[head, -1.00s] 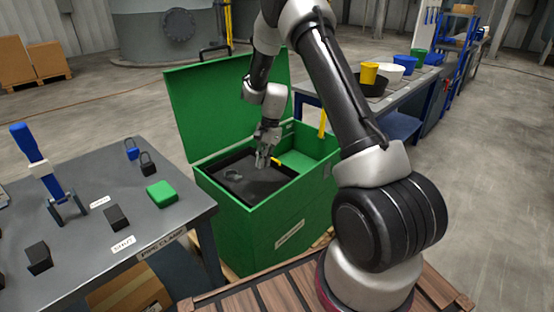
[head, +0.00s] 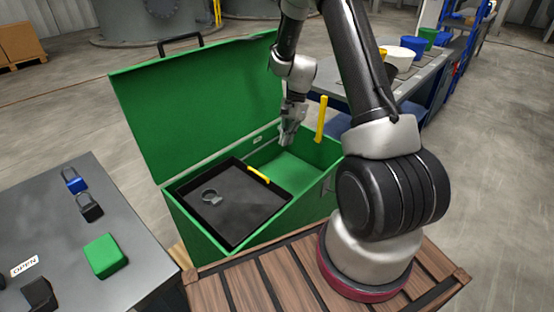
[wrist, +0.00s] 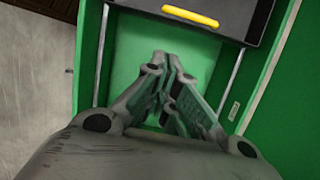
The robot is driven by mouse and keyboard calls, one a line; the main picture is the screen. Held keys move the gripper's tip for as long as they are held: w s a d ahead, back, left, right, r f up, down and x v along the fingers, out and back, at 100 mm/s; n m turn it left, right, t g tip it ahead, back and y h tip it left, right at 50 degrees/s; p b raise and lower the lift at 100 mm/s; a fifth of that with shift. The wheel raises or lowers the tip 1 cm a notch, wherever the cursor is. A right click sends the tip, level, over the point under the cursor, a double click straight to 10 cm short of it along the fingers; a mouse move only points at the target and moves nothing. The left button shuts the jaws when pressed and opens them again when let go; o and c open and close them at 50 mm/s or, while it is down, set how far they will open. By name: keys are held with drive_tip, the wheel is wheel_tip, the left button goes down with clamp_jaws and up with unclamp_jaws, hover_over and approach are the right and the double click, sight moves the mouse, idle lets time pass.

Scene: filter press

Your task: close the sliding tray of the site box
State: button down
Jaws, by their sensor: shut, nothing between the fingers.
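The site box (head: 212,248) is green, with its lid (head: 205,110) standing open. The sliding tray (head: 228,215) is black and shallow, sits in the left part of the box, and has a yellow handle (head: 258,175) on its right edge. The right part of the box is uncovered, showing a green floor (head: 292,168). My gripper (head: 284,143) is shut and empty above this uncovered part, right of the handle and apart from it. The wrist view shows the shut fingers (wrist: 170,62) below the handle (wrist: 190,15).
A yellow upright bar (head: 321,118) stands at the box's back right corner. A grey table (head: 60,230) with padlocks and a green block (head: 105,255) is at left. A bench (head: 400,80) with buckets stands behind right. A slatted wooden deck (head: 240,290) is in front.

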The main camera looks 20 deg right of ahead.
drive_tip(key=s+a+f, duration=0.2)
drive_tip(key=a+f, duration=0.4)
drive_tip(key=f, duration=0.4)
drive_tip(key=shift+s+f, duration=0.15)
drive_tip(key=shift+s, duration=0.15)
drive_tip(key=shift+a+n, duration=0.1)
drive_tip(key=shift+n, duration=0.2)
drive_tip(key=shift+s+a, duration=0.25)
drive_tip(key=shift+a, duration=0.3)
drive_tip(key=shift+s+a, duration=0.25)
drive_tip(key=shift+a, duration=0.3)
